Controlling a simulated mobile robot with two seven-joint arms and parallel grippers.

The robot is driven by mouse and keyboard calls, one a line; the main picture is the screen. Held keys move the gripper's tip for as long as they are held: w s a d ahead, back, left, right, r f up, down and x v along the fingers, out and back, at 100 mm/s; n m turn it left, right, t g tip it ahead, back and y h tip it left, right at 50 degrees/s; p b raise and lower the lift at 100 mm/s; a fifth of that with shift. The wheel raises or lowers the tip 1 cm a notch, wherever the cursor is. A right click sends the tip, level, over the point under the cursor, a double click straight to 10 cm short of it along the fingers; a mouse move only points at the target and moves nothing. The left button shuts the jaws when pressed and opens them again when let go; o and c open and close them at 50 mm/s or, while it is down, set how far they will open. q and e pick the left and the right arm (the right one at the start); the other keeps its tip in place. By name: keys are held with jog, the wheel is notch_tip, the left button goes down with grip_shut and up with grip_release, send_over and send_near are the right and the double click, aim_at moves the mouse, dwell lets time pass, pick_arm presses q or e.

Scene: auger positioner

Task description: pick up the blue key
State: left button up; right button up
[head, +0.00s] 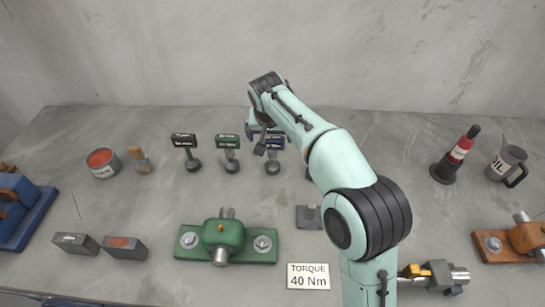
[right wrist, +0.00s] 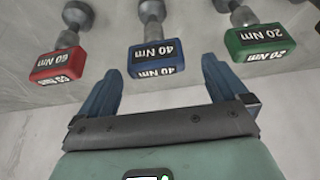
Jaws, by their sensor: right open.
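The blue key (right wrist: 155,57) is marked 40 Nm and shows between the spread fingertips of my right gripper (right wrist: 162,70) in the right wrist view. Its shaft rises from a round grey base on the bench. In the head view, the blue key (head: 273,143) is partly hidden by my right gripper (head: 264,143), which is at it from above and behind. The jaws are open, and I cannot see them touching the key. My left gripper is not in view.
In the right wrist view, a red 60 Nm key (right wrist: 58,66) and a green 20 Nm key (right wrist: 262,42) flank the blue one. A black key (head: 184,140) stands further left. A green fixture (head: 190,242) and a "TORQUE 40 Nm" card (head: 308,276) are nearer.

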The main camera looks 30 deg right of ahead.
aim_at(272, 137)
jog(key=x, duration=0.5)
jog(key=shift+w+d+f, duration=0.1)
jog(key=shift+d, duration=0.35)
jog(key=c, duration=1)
